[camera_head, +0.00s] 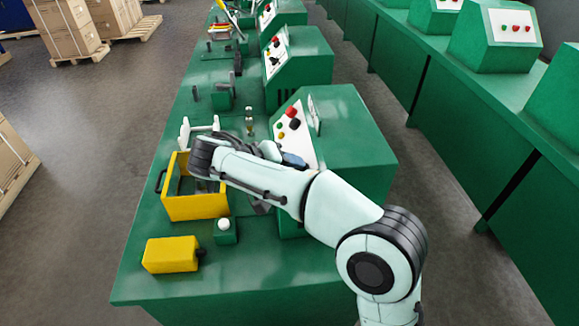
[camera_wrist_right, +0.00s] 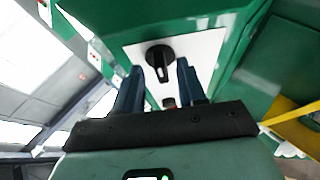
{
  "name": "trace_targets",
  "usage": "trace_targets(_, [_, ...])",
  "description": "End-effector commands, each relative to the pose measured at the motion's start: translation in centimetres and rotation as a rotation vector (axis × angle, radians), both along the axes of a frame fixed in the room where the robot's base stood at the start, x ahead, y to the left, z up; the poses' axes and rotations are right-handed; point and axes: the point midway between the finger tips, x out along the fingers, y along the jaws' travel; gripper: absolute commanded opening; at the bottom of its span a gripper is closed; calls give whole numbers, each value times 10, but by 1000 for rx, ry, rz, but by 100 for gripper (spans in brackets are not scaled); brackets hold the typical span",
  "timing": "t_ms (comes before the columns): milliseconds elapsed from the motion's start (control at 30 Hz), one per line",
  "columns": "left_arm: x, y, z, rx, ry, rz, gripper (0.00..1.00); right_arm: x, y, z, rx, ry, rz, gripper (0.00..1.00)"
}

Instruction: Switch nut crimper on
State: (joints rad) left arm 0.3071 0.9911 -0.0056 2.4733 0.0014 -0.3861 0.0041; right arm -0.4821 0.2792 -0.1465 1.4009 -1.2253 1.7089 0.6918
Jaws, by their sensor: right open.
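The nut crimper is a green machine with a sloped white control panel (camera_head: 295,132) on the near bench in the head view. A red button, a larger dark knob and small green and yellow buttons show on it; my arm hides its lower part. My left gripper is not in view.
A yellow open box (camera_head: 195,208) stands left of the panel, partly behind my wrist. A yellow block (camera_head: 170,254) and a white button on a green base (camera_head: 224,228) are nearer. More green machines (camera_head: 300,62) stand behind, and another row is at right.

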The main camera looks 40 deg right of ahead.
Motion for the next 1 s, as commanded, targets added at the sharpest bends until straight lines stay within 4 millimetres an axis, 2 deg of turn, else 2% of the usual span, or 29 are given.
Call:
trace_targets(500, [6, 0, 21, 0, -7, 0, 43, -4, 84, 65, 2, -2, 3, 40])
trace_targets(700, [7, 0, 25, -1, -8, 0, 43, -5, 98, 76, 1, -2, 1, 40])
trace_targets(1000, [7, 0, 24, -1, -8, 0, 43, -6, 100, 77, 1, -2, 0, 40])
